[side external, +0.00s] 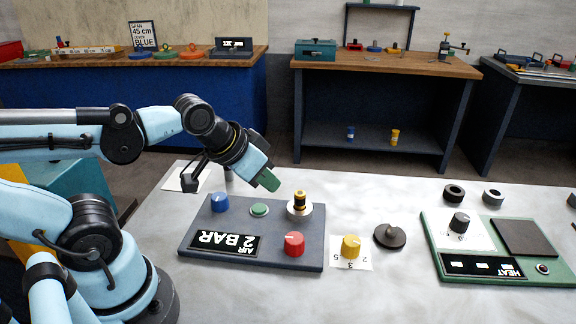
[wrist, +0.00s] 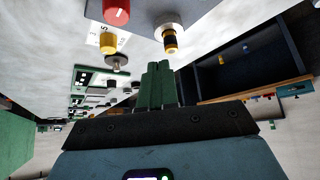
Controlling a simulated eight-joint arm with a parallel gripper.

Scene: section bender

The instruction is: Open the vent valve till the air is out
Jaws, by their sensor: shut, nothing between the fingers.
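A dark grey air panel (side external: 190,243) lies on the pale table. Its upside-down display (side external: 224,243) reads "AIR 2 BAR". It carries a blue knob (side external: 219,203), a green button (side external: 259,210), a red knob (side external: 294,244) and a black-and-yellow stem on a silver disc (side external: 299,204). I cannot tell by a label which is the vent valve. My gripper (side external: 268,181) is shut and empty, above the panel's far edge, left of the stem and apart from it. In the wrist view, its green fingers (wrist: 160,84) are together, with the stem (wrist: 170,40) and red knob (wrist: 116,12) beyond.
A yellow knob (side external: 350,246) on a numbered card and a dark round knob (side external: 390,236) stand right of the panel. A green heat panel (side external: 432,247) is farther right, with two rings behind it. Benches (side external: 385,64) stand at the back.

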